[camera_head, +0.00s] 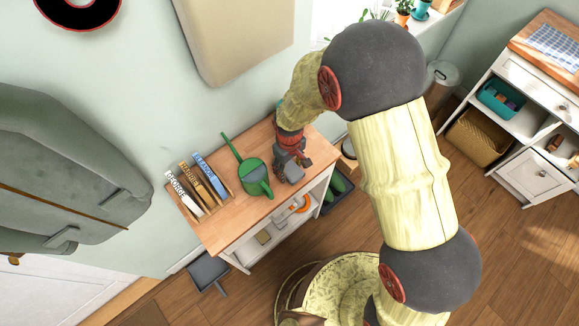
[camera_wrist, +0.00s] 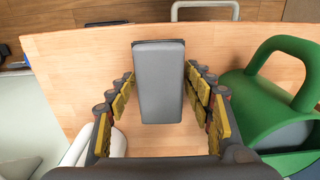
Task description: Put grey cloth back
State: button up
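A grey, smooth, block-like thing (camera_wrist: 160,85), which I take to be the grey cloth, is on the wooden tabletop (camera_wrist: 80,70) in the wrist view. My gripper (camera_wrist: 160,82) is open, with its yellow-padded fingers on either side of the grey thing. Narrow gaps seem to show beside it, and I see no clear grip. In the head view my gripper (camera_head: 290,165) is low over the right part of the wooden-topped cabinet (camera_head: 225,222); there I cannot separate the grey thing from the gripper.
A green watering can (camera_head: 256,178) stands close left of my gripper in the head view; in the wrist view it is at right (camera_wrist: 275,95). A book rack (camera_head: 198,187) is further left. A white thing (camera_wrist: 112,145) lies near the left finger. The wall is behind.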

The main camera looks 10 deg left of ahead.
aim_at(290, 167)
jog(key=shift+o, duration=0.8)
notch_tip(290, 167, up, 12)
jog(key=p, duration=0.1)
jog(key=shift+r+p, duration=0.2)
jog(key=shift+p, duration=0.15)
